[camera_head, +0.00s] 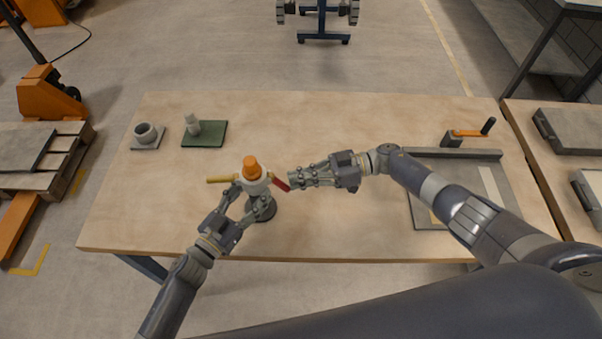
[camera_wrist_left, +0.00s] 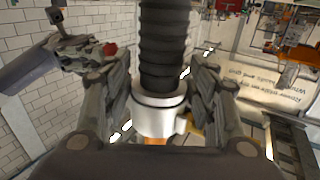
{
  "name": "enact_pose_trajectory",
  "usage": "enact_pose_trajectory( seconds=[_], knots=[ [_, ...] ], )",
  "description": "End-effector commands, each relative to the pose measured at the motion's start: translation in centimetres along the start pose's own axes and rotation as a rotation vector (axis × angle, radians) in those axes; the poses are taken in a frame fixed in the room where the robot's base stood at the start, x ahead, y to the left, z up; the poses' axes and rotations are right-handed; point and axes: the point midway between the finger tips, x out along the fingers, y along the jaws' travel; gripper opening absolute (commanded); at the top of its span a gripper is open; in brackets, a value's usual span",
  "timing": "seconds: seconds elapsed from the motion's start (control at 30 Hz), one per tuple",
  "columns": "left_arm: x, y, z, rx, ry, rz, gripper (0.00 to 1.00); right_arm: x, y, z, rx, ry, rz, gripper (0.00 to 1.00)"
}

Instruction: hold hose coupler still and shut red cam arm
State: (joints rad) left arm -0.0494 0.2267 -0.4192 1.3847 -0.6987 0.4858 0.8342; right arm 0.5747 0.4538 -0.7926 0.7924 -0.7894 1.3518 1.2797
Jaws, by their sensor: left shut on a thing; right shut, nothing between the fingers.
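The red cam arm (camera_head: 281,184) sticks out on the coupler's right side, slanting. A yellow arm (camera_head: 220,180) sticks out level to the left. My right gripper (camera_head: 291,180) is shut and empty, its tips at the red arm; I cannot tell whether they touch.
A grey ring fitting (camera_head: 147,134) on a plate and a green plate (camera_head: 212,136) with a pale cylinder stand at the back left. A grey framed tray (camera_head: 425,212) lies at the right, with an orange-handled clamp (camera_head: 466,133) behind it. The table's middle back is clear.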

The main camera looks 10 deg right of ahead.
Motion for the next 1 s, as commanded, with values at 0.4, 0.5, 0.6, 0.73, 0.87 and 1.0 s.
enact_pose_trajectory(
  seconds=[0.4,0.5,0.6,0.73,0.87,1.0],
  knots=[
    [0.0,0.0,0.0,0.0,0.0,0.0,0.15,-0.8,0.1,0.3,0.002,-0.003,0.001,0.0],
    [0.0,0.0,0.0,0.0,0.0,0.0,0.15,-2.5,0.1,0.3,0.003,-0.004,0.003,0.0],
    [0.0,0.0,0.0,0.0,0.0,0.0,0.15,-4.7,0.2,0.3,0.002,-0.005,0.004,0.0],
    [0.0,0.0,0.0,0.0,0.0,0.0,0.15,-7.5,0.2,0.3,0.003,-0.004,0.004,0.0],
    [0.0,0.0,0.0,0.0,0.0,0.0,0.15,-9.7,0.2,0.3,0.001,-0.003,0.002,0.0],
    [0.0,0.0,0.0,0.0,0.0,0.001,0.15,-11.2,0.1,0.3,0.002,-0.003,0.0,0.0]
  ],
)
